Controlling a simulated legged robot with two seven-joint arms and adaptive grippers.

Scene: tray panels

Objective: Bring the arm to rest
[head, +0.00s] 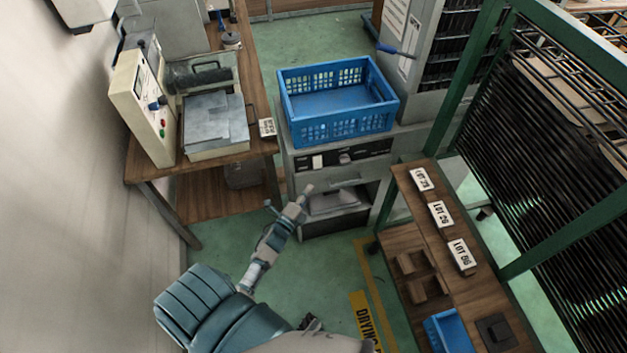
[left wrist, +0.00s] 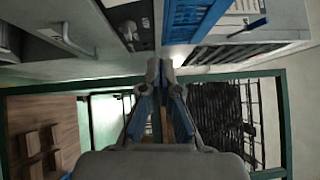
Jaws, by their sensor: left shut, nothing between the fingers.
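My left arm comes in from the lower left in the head view. Its gripper (head: 306,190) is out over the green floor, in front of the grey cabinet under the blue crate, and holds nothing. In the left wrist view the two fingers (left wrist: 160,68) point away from the camera with their tips together, shut and empty. My right gripper is not in view.
A blue crate (head: 340,126) stands on the grey cabinet (head: 300,162). A wooden bench (head: 150,163) with a cream machine (head: 140,105) is at left. At right are a wooden shelf with lot cards (head: 441,214) and a green-framed rack (head: 473,75). Green floor (head: 320,265) is open between.

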